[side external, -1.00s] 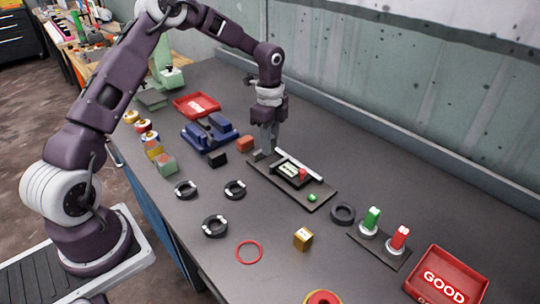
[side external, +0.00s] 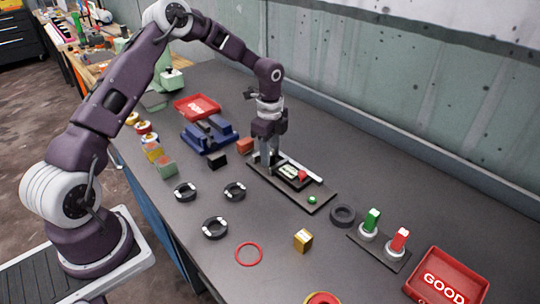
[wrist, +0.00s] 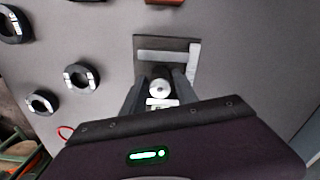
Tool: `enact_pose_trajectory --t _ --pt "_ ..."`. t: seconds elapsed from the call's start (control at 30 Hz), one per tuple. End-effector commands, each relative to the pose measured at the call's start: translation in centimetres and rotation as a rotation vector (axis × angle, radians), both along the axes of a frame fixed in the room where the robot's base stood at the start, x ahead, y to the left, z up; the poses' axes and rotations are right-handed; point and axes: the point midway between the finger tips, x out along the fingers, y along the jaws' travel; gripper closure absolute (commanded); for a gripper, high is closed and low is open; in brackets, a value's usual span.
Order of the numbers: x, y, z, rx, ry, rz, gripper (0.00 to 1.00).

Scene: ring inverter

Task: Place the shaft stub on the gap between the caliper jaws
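The caliper stands on a dark plate (side external: 318,204) with a silver bar (side external: 302,164), a small display, a red part and a green button. In the wrist view the caliper's pale bars (wrist: 166,57) lie just beyond my fingertips. My gripper (side external: 268,160) points down over the far left end of the plate. In the wrist view its fingers (wrist: 160,86) flank a round silver piece, the shaft stub (wrist: 160,90), and appear closed on it. The stub's lower part and the exact jaw gap are hidden, and I cannot tell its height above the plate.
A blue fixture (side external: 208,134), a black block (side external: 217,160) and an orange block (side external: 245,146) stand left of the caliper. Several dark rings (side external: 215,228) lie in front. A stand with green and red pieces (side external: 380,249) and a red GOOD tray (side external: 446,277) are at right.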

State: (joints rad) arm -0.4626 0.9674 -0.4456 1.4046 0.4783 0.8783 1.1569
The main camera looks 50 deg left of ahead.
Motion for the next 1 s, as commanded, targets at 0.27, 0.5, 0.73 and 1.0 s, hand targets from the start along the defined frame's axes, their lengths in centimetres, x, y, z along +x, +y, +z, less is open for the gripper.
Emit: enact_pose_trajectory --t 0.27,0.5,0.73,1.0 --pt "0.1 0.1 7.5 0.002 -0.007 0.002 0.65" --pt "0.0 0.0 11.1 0.000 -0.001 0.000 0.65" --pt "-0.6 -0.6 12.6 0.015 -0.012 0.020 0.65" --pt "-12.4 -6.5 23.9 0.105 -0.215 0.465 0.65"
